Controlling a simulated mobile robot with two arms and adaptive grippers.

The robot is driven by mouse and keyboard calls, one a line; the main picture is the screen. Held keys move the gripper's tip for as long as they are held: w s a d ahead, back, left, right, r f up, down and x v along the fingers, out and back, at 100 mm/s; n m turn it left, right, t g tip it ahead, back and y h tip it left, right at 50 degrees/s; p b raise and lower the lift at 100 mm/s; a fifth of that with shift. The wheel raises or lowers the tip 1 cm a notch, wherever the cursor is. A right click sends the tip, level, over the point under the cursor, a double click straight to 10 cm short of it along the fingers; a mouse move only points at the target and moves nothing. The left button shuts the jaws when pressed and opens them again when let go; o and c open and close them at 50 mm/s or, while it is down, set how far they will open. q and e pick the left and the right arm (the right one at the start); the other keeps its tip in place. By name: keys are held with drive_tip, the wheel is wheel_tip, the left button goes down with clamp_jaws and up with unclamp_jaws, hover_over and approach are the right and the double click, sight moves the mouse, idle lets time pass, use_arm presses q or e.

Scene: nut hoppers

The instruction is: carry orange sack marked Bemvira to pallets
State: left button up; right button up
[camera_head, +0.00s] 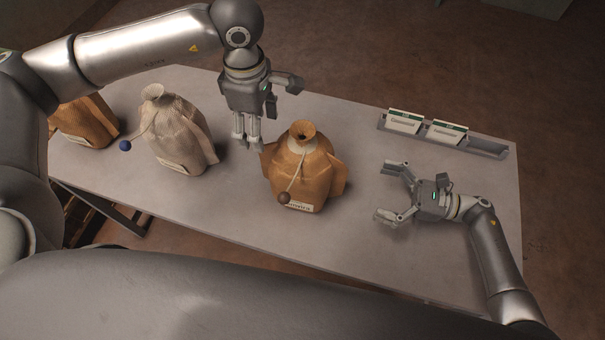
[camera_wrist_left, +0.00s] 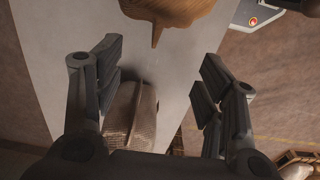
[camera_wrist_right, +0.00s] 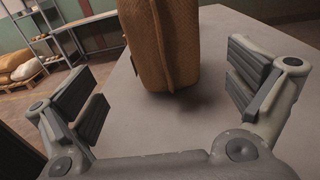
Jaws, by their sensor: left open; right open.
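An orange-brown sack (camera_head: 318,170) stands upright on the grey table (camera_head: 240,215), its neck tied with a cord ending in a brown ball (camera_head: 284,197). Its white label (camera_head: 299,206) is partly covered by the ball and too small to read fully. My left gripper (camera_head: 246,143) is open, pointing down just left of and behind this sack, apart from it. The left wrist view shows the sack (camera_wrist_left: 170,8) at its top edge. My right gripper (camera_head: 386,191) is open to the sack's right, fingers facing it. The sack (camera_wrist_right: 165,45) stands beyond the fingers in the right wrist view.
A pale sack (camera_head: 172,135) with a blue ball (camera_head: 125,145) and another orange-brown sack (camera_head: 85,122) stand on the left. A tray (camera_head: 487,149) with two cards (camera_head: 404,121) lies at the back right.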

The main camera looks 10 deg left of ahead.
use_arm(q)
wheel_tip(320, 180, down, 11)
drive_tip(key=shift+w, duration=0.15)
use_arm(e)
drive_tip(key=a, duration=1)
drive_tip(key=shift+w+a, duration=0.3)
drive_tip(key=shift+a, duration=0.05)
use_arm(q)
drive_tip(key=shift+r, duration=0.1)
